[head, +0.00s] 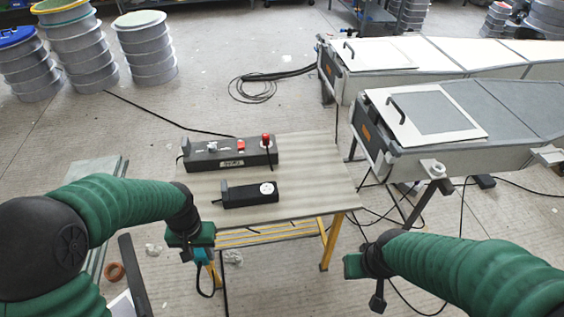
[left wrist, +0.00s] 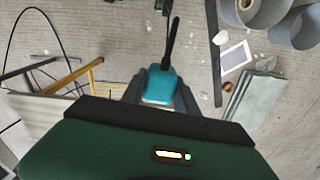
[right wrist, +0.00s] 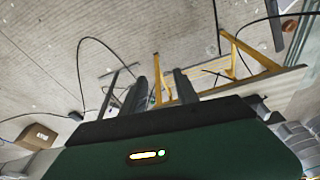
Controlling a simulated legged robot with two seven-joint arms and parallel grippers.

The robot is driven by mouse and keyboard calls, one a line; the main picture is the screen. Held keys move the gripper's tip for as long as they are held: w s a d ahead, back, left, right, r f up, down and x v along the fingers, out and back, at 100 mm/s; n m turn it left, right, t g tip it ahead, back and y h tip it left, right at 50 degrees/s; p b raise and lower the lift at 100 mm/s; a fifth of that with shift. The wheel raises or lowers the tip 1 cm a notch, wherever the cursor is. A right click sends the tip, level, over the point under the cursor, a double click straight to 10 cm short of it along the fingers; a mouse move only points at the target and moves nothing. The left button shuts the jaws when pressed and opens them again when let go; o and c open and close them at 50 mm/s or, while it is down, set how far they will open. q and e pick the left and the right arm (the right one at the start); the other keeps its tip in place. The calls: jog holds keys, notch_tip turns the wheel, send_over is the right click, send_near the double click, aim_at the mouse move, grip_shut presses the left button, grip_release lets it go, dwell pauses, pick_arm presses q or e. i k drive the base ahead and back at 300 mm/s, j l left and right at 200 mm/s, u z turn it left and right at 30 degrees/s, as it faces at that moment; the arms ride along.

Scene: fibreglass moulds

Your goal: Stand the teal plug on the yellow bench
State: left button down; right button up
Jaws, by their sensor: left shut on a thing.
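The teal plug (head: 202,256) is held between the fingers of my left gripper (head: 192,252), left of the yellow bench (head: 315,180) and off its top. In the left wrist view the plug (left wrist: 158,87) sits between both dark fingers, with a black cable running from its far end. The bench has a pale top and yellow legs. My right gripper (right wrist: 168,85) is empty, with a gap between its fingers, to the right of the bench's front edge. Its fingertips are hard to see in the head view.
A black box with switches (head: 230,153) and a smaller black block with a round white face (head: 250,194) occupy the bench's middle and back. The bench's front strip and right side are clear. Grey moulds (head: 440,120) stand right. Cables lie on the floor.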

aim_at(333, 187)
jog(key=i+l+z, duration=0.15)
jog(key=z, duration=0.3)
jog(key=i+z, duration=0.7)
jog(key=z, duration=0.25)
jog(key=i+j, duration=0.2)
jog(key=i, duration=0.15)
